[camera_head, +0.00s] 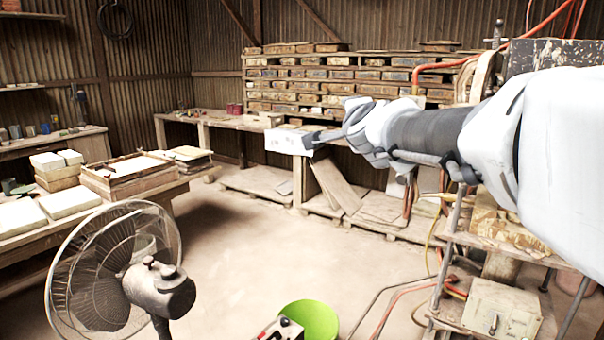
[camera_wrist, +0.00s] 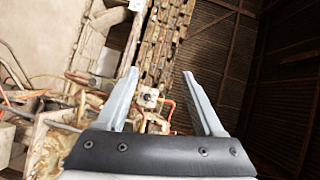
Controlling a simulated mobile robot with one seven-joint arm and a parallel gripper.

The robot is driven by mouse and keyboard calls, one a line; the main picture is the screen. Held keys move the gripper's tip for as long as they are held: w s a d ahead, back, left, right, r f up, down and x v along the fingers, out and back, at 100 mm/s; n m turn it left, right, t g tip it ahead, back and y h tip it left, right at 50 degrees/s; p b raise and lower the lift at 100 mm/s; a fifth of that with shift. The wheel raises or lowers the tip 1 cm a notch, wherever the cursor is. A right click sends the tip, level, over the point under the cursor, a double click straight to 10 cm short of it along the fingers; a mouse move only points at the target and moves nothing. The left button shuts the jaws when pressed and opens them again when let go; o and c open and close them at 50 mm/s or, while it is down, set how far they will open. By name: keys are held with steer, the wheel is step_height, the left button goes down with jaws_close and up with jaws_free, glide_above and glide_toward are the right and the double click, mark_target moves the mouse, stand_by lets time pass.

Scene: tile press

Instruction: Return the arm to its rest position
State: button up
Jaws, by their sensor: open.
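My arm reaches in from the right edge of the head view, white with a dark grey section, and is stretched out to the left at mid height. My gripper (camera_head: 322,138) is at its far end, in front of the back workbench in the picture. In the wrist view my gripper (camera_wrist: 160,88) shows two grey fingers spread wide apart with nothing between them. The wrist view is turned on its side, with the stacked boxes and the corrugated wall beyond the fingers.
A standing fan (camera_head: 115,270) is at the front left. A table with a wooden tray (camera_head: 130,175) is at the left. A machine frame with a grey control box (camera_head: 502,310) and hoses stands at the right. A green disc (camera_head: 310,320) is at the bottom. The middle floor is clear.

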steer(key=s+d+f+n+g, duration=0.1)
steer(key=s+f+n+g, duration=0.2)
steer(key=s+f+n, duration=0.2)
steer(key=s+d+f+n+g, duration=0.1)
steer(key=s+f+n+g, duration=0.3)
steer(key=s+f, duration=0.7)
steer(key=s+d+f+n+g, duration=0.1)
steer(key=s+f+n+g, duration=0.3)
steer(key=s, duration=1.3)
step_height(320, 180, down, 4)
steer(key=n, duration=0.3)
steer(key=shift+d, duration=0.4)
